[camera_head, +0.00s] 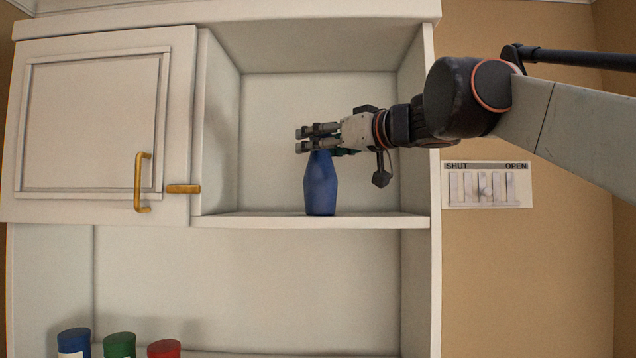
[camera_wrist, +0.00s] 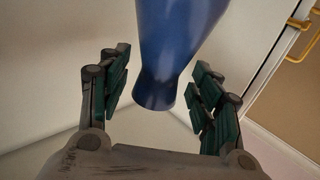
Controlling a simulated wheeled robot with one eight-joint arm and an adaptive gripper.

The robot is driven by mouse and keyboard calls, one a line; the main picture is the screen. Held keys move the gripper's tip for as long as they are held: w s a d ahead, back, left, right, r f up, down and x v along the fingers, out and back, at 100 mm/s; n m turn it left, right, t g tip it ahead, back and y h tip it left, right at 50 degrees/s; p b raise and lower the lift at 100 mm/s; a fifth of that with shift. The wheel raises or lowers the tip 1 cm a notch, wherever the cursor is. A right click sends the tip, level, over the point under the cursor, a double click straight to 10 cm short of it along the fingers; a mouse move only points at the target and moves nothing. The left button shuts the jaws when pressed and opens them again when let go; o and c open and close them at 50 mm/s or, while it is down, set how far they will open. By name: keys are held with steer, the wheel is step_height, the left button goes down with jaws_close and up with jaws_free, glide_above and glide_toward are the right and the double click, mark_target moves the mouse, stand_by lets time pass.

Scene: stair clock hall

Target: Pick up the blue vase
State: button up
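The blue vase (camera_head: 320,188) stands upright on the shelf of the open cabinet compartment. Its top end is partly hidden by my gripper (camera_head: 305,138), which reaches in from the right at the height of the neck. In the wrist view the vase (camera_wrist: 174,50) shows between the two green-padded fingers of my gripper (camera_wrist: 160,80). The fingers are spread, with a gap on each side of the vase. The exact depth of the fingers past the neck is hard to tell.
The compartment's shelf (camera_head: 370,222) is otherwise bare. A cabinet door (camera_head: 95,120) with a brass handle (camera_head: 139,182) is at left. Blue (camera_head: 74,342), green (camera_head: 119,345) and red (camera_head: 164,349) canisters stand below. A SHUT/OPEN panel (camera_head: 487,185) is on the right wall.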

steer(key=shift+d, duration=0.15)
steer(key=c, duration=0.4)
steer(key=shift+w+a+f, duration=0.1)
steer(key=shift+w+a, duration=0.1)
steer(key=c, duration=0.5)
steer(key=shift+a, duration=0.1)
jaws_close()
